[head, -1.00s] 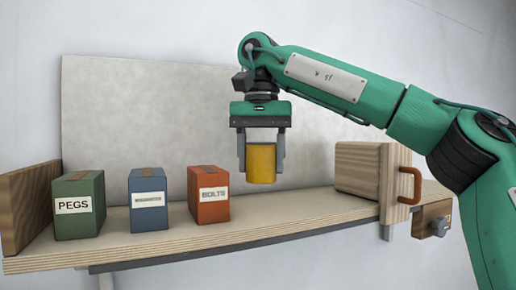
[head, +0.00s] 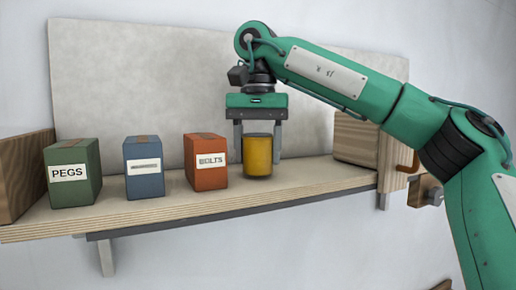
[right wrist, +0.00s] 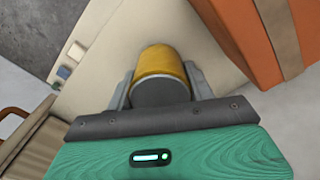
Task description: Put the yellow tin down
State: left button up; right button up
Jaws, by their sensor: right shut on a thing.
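The yellow tin (head: 257,157) is upright between the fingers of my right gripper (head: 257,148) in the head view. The gripper is shut on it from above. The tin is at or just above the plywood shelf (head: 300,182), to the right of the orange-red BOLTS box; I cannot tell whether its base touches. In the right wrist view the tin (right wrist: 160,70) shows between the two grey fingers of the right gripper (right wrist: 160,92), with its dark lid facing the camera. My left gripper is not in view.
The green PEGS box (head: 74,172), a blue box (head: 144,168) and the BOLTS box (head: 206,162) stand in a row on the shelf. A wooden box (head: 356,140) stands at the right end. Bare shelf lies between the tin and that wooden box.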

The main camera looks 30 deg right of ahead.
aim_at(258, 134)
jog(key=shift+f, duration=0.5)
jog(key=o, duration=1.2)
jog(key=shift+s, duration=0.1)
jog(key=shift+r, duration=0.1)
jog(key=shift+r, duration=6.8)
